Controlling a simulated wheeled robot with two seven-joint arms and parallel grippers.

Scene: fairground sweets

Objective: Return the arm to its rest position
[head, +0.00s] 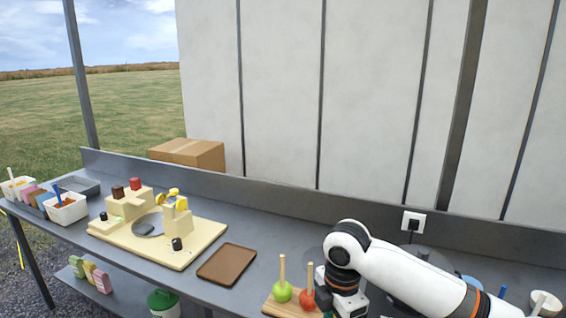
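My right arm (410,275) reaches in from the right over the counter. My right gripper (346,300) points down at the bottom edge, close to the right side of a red apple on a stick (308,300). Its fingertips are cut off or hidden, so I cannot tell whether it is open or shut, or touching the apple. A green apple on a stick (282,291) stands left of the red one on a wooden board (271,305). My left gripper is out of view.
A brown tray (227,264) lies on the grey counter (215,288) left of the board. A cream machine (165,245) stands further left, with white tubs (67,210) beyond it. A wall socket (413,222) with a plug is behind my arm. Some bowls (545,303) sit at right.

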